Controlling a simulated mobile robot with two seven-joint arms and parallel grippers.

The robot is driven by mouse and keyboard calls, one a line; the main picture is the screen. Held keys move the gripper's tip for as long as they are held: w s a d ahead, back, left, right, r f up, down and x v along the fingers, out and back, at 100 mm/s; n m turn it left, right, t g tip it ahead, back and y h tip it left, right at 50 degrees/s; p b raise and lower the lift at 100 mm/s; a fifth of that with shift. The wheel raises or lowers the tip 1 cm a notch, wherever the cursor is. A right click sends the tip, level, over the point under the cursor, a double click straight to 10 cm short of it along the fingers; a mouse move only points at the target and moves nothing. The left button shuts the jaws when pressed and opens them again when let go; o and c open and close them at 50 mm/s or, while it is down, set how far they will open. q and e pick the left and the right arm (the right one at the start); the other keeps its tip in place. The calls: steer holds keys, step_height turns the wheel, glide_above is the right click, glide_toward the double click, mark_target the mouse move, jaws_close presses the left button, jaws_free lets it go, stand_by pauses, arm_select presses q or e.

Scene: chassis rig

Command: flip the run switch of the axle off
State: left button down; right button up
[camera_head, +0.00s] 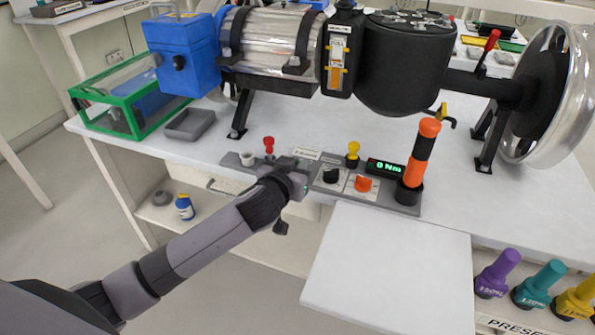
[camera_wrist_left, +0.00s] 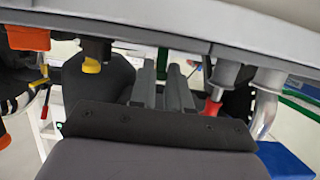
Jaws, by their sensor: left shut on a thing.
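The grey control panel (camera_head: 240,160) runs along the front edge of the white bench. My left gripper (camera_head: 297,175) is at the panel, between a red-topped knob (camera_head: 268,145) and a black knob (camera_head: 331,174). Its fingers are shut on a small part of the panel, which looks to be the run switch; the gripper hides it, so its position cannot be told. In the left wrist view the narrow fingers (camera_wrist_left: 162,82) lie close together, between a yellow knob (camera_wrist_left: 92,64) and a red one (camera_wrist_left: 213,105). The axle rig's black drum (camera_head: 405,65) stands behind the panel. My right gripper is not in view.
A yellow knob (camera_head: 352,154), an orange knob (camera_head: 363,183), a green-lit display (camera_head: 385,168) and a tall orange-black handle (camera_head: 420,155) stand right of my gripper. A grey tray (camera_head: 190,124) and green-framed box (camera_head: 130,105) are at left. A bare white board (camera_head: 390,265) juts forward.

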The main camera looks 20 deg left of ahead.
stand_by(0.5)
arm_select(q)
steer(key=c, duration=1.1)
jaws_free()
steer(key=shift+p+v, duration=0.35)
steer(key=shift+v, duration=3.2)
steer(key=shift+f, duration=0.1)
